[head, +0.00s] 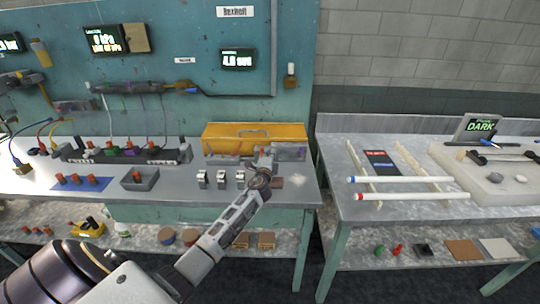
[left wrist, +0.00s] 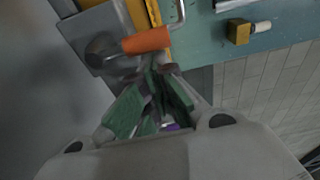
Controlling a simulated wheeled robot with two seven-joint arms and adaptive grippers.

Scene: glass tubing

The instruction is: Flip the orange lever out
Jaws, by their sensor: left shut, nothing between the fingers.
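The orange lever (left wrist: 147,41) shows in the left wrist view as a short orange cylinder beside a dark round part on a grey plate (left wrist: 88,22). My left gripper (left wrist: 160,70) is shut and empty, its green-padded fingers just below the lever in that picture; I cannot tell whether they touch it. In the head view my left gripper (head: 265,160) is at the back right of the left workbench, in front of the yellow case (head: 228,132) and by a grey box (head: 291,153). There the arm and gripper hide the lever. My right gripper is not in view.
Several small silver blocks (head: 220,179) stand on the bench left of my arm. A grey block with a red knob (head: 140,178) is farther left. The right table (head: 420,211) holds white rods and starts past a gap. Bare bench top lies at the front.

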